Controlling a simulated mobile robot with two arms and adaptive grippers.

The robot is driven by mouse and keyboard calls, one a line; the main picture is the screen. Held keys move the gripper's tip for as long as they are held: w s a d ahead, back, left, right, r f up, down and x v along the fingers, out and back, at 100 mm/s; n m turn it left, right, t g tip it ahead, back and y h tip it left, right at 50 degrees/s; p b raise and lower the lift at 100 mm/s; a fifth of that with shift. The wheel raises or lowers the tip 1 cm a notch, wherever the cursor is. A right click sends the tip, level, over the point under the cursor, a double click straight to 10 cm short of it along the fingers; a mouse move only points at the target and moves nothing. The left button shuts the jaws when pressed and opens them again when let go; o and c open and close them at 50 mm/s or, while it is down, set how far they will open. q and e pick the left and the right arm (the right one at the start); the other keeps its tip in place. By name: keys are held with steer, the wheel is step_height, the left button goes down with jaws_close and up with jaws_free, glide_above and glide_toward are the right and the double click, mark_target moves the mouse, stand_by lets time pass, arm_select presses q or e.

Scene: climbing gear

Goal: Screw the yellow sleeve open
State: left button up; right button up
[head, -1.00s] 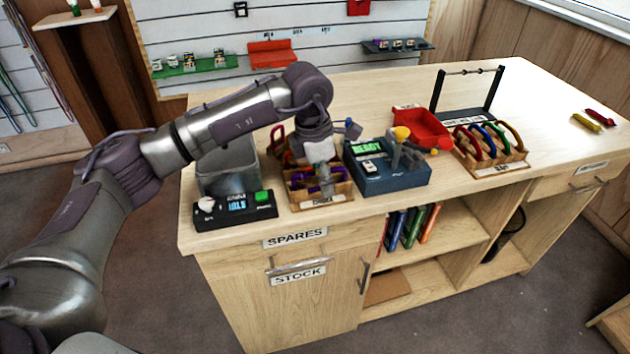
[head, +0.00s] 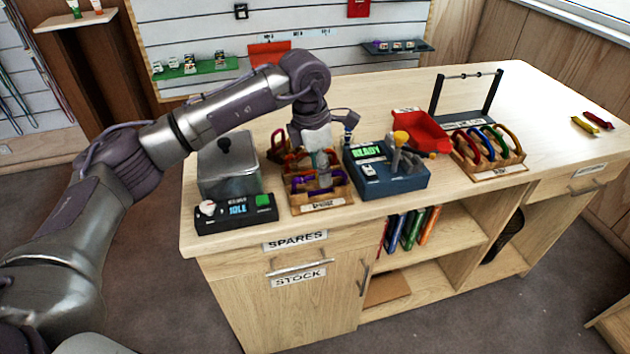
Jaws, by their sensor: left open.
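My left gripper (head: 324,178) points down over the wooden rack (head: 320,205) at the front of the counter. Its fingers are apart, among or just above the carabiners there, and hide part of them. A purple carabiner (head: 298,184) and an orange-red one (head: 292,160) show beside the gripper. I cannot make out a yellow sleeve in the rack. A yellow round knob (head: 401,137) stands on the blue device (head: 388,181) to the right. My right gripper is not in view.
A lidded grey box (head: 228,170) and a black control panel (head: 236,212) stand left of the rack. A red tray (head: 421,130), another carabiner rack (head: 490,168) and a black stand (head: 467,118) are to the right.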

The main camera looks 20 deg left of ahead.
arm_select(q)
steer(key=shift+s+d, duration=0.4)
steer(key=shift+s, duration=0.2)
stand_by(0.5)
steer(key=shift+f+b, duration=0.15)
steer(key=shift+b, duration=0.15)
steer(key=shift+f+b, duration=0.95)
steer(key=shift+f, duration=0.3)
steer(key=shift+w+a, duration=0.4)
steer(key=shift+w, duration=0.25)
steer(key=shift+r, duration=0.1)
